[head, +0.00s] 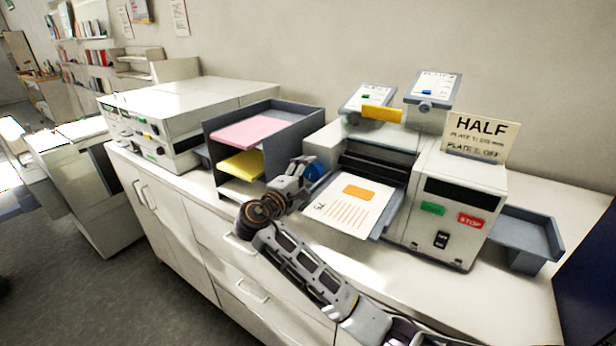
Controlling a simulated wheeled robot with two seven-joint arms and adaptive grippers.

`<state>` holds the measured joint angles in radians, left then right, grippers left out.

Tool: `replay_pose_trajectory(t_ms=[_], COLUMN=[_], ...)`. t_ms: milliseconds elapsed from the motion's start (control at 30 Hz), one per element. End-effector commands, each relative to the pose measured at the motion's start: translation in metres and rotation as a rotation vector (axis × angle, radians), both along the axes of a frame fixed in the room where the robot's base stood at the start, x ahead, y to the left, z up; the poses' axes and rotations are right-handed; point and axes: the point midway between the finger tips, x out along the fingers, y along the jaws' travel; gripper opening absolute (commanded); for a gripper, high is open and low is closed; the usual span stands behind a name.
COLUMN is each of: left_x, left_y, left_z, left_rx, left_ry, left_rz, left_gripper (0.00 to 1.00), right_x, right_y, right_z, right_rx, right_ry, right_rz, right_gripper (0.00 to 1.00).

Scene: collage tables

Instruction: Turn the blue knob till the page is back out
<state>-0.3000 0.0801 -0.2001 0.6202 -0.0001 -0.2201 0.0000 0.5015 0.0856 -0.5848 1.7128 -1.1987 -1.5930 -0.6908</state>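The blue knob (315,170) is on the left side of the white machine (455,190) and is partly hidden by my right gripper (306,172). The gripper's fingers are at the knob; I cannot tell whether they are closed on it. The page (345,214), white with an orange block and orange lines, lies on the grey feed tray (392,217) in front of the machine's dark slot (375,168). Its printed face is up and most of it shows. My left gripper is not in view.
A grey paper rack (290,112) with pink (252,132) and yellow (243,164) paper stands left of the knob, close to my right gripper. A sign reading HALF (481,139) stands on the machine. An empty grey tray (522,236) is at its right.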

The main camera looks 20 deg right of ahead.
Motion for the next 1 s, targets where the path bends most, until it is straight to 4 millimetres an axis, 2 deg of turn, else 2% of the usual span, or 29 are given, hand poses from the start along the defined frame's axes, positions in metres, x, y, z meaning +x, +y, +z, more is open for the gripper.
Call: replay_pose_trajectory(t_ms=[467,1000], left_x=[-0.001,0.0], left_y=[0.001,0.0], left_z=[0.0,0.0], left_rx=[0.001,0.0], left_ry=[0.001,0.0], left_rz=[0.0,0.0], left_gripper=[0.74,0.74], right_x=[-0.006,-0.05], right_y=[0.008,0.065], right_z=[0.0,0.0], right_rx=[0.001,0.001], right_ry=[0.001,0.001], right_rz=[0.001,0.002], right_gripper=[0.74,0.74])
